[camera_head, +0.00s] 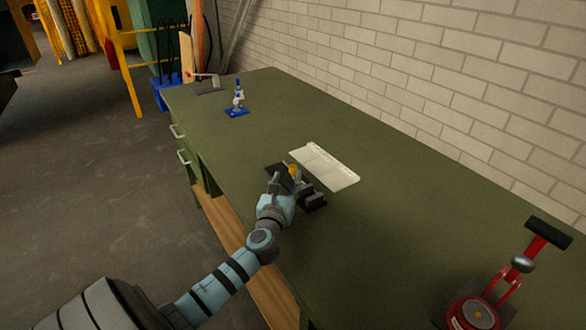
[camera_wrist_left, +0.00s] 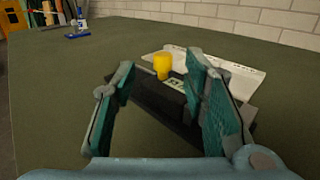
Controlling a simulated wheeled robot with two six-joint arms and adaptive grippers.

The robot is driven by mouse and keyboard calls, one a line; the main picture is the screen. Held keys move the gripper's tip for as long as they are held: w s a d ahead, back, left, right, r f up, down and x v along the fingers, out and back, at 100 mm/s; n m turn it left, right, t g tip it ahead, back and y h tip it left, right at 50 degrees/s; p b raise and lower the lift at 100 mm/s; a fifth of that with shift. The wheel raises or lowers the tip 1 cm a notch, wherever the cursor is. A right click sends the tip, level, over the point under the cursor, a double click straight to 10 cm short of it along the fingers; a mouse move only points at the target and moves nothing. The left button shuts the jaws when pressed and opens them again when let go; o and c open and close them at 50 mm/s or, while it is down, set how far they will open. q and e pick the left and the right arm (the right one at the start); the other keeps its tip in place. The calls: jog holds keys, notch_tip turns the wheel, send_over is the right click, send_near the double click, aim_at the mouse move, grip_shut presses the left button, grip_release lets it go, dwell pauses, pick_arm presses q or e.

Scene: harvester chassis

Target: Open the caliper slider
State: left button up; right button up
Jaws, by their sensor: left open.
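The caliper, a dark flat device (camera_wrist_left: 150,101) with a yellow knob (camera_wrist_left: 162,66) and a small pale display, lies on the green table in the left wrist view. In the head view the yellow knob (camera_head: 293,170) shows beside my left gripper (camera_head: 285,180), which hides much of the device. My left gripper (camera_wrist_left: 158,68) is open. In the wrist view its teal-padded fingers appear on either side of the knob. I cannot tell whether either touches the device. My right gripper is not in view.
A white flat tray or case (camera_head: 325,166) lies just behind the caliper. A red tool with a black handle (camera_head: 522,262) stands at the table's right end. A small blue-based device (camera_head: 238,103) stands at the far end.

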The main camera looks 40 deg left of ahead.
aim_at(293, 170)
pick_arm(q)
jog(key=x, duration=0.4)
jog(key=b+x, duration=0.1)
jog(key=x, duration=0.1)
jog(key=shift+w+d+f, duration=0.15)
jog(key=shift+w+f, duration=0.05)
jog(key=shift+f, duration=0.15)
jog(key=shift+w+a+r, duration=0.2)
jog(key=shift+w+a, duration=0.1)
jog(key=shift+w, duration=0.1)
grip_shut()
